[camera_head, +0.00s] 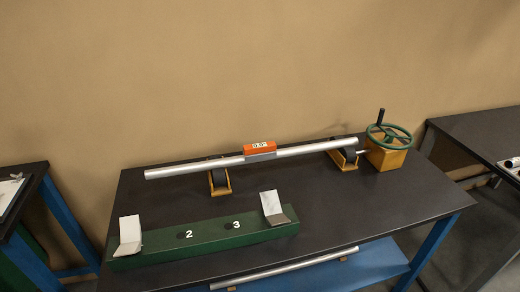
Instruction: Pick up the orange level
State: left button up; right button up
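The orange level (260,147) sits on top of a long silver pipe (200,169), near the pipe's middle. It is a small orange block with a grey base, and its front display appears to read 0.0°. The pipe lies across two yellow supports with dark rollers, the left support (220,181) and the right support (345,159). Neither of my grippers shows in the head view.
A green bar (205,239) marked 2 and 3, with two pale angled brackets, lies along the front of the dark table (400,195). A yellow box with a green handwheel (389,137) stands at the right. Other tables stand at both sides. Another pipe (285,268) lies on the blue lower shelf.

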aim_at(268, 151)
jog(key=i+z, duration=0.25)
jog(key=i, duration=1)
